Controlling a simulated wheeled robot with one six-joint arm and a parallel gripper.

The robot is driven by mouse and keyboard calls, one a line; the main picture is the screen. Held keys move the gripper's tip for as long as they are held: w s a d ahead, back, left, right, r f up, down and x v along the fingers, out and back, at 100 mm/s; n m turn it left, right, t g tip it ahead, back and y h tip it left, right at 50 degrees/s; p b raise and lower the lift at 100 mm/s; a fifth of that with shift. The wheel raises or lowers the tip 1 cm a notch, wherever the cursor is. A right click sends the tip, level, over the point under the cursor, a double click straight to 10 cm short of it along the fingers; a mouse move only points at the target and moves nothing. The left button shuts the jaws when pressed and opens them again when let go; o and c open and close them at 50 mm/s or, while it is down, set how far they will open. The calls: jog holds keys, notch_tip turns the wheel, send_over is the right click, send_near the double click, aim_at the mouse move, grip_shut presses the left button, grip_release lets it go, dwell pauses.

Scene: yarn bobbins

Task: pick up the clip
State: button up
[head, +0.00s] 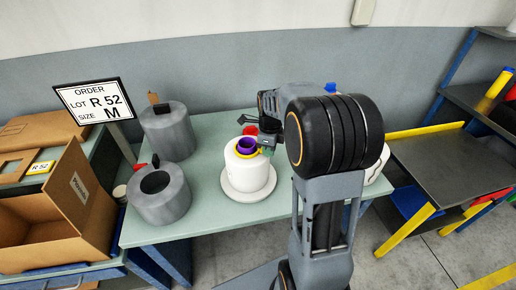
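I cannot make out the clip for sure. A small green piece (271,151) shows beside my gripper at the bobbin's upper right edge, too small to identify. My gripper (262,143) is over the right side of a white bobbin with a yellow rim (247,176) and a purple inner tube (246,145). The bobbin stands upright on a round white base (249,194) on the table. My arm hides part of the gripper, and its fingers are too small to show whether they are open or shut.
Two grey cylinders (168,132) (160,197) with small dark pieces on top stand on the pale green table (208,215). A red object (250,130) is behind the bobbin. An order sign (95,101) and open cardboard box (72,205) are left; a shelf (440,158) is right.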

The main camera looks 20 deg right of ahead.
grip_shut()
jog(key=shift+r, duration=0.15)
jog(key=shift+r, duration=0.6)
jog(key=s+r+b, duration=0.2)
jog(key=s+r, duration=0.9)
jog(key=s, duration=0.3)
jog(key=shift+r, duration=0.3)
